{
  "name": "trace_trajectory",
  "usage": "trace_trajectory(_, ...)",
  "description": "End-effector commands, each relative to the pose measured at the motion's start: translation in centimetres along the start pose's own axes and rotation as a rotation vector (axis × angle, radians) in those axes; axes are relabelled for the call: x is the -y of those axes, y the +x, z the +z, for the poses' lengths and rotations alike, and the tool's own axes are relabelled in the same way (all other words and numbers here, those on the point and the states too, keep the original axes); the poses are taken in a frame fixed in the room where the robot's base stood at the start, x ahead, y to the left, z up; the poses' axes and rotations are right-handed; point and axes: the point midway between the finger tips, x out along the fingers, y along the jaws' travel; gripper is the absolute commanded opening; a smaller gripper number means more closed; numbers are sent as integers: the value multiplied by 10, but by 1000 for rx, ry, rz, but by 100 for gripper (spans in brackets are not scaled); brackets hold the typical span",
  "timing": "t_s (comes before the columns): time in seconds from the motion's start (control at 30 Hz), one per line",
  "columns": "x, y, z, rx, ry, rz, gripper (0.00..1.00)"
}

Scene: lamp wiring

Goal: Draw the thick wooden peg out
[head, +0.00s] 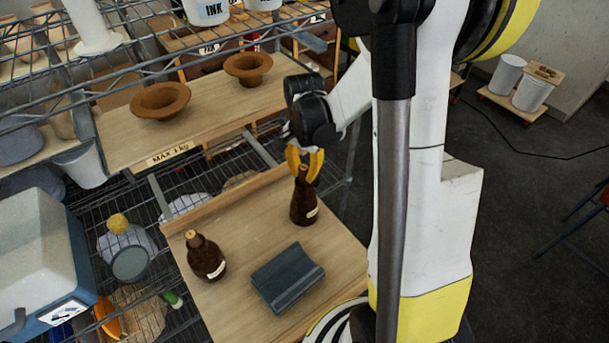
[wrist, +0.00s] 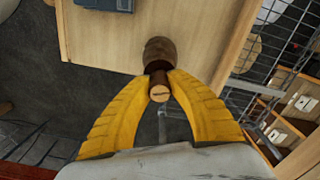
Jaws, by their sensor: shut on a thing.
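A brown bottle (head: 304,205) with a pale label stands upright at the right rear of the wooden board, beneath my gripper. My gripper (head: 304,168) has its yellow fingers closed around the top of this bottle. In the wrist view, the round pale end of a wooden peg (wrist: 160,94) shows between the fingertips (wrist: 161,82), with the dark bottle (wrist: 158,50) beyond it. The peg appears to sit in the bottle's neck; how deep is hidden. A second brown bottle (head: 206,259) with a wooden peg (head: 190,234) stands at the left, apart from my gripper.
A dark grey grooved block (head: 287,278) lies on the board (head: 240,225) in front of the bottles. A shelf (head: 205,120) with two brown flared dishes (head: 160,100) is behind. Wire racking surrounds the board, and a blue-white box (head: 40,260) stands left.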

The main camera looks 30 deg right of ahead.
Motion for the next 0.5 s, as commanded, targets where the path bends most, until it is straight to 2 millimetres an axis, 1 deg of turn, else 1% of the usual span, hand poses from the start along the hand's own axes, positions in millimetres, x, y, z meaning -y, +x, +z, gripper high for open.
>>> trace_trajectory(0.1,0,-8,0,0,0,0,0)
trace_trajectory(0.5,0,-31,0,0,0,0,0)
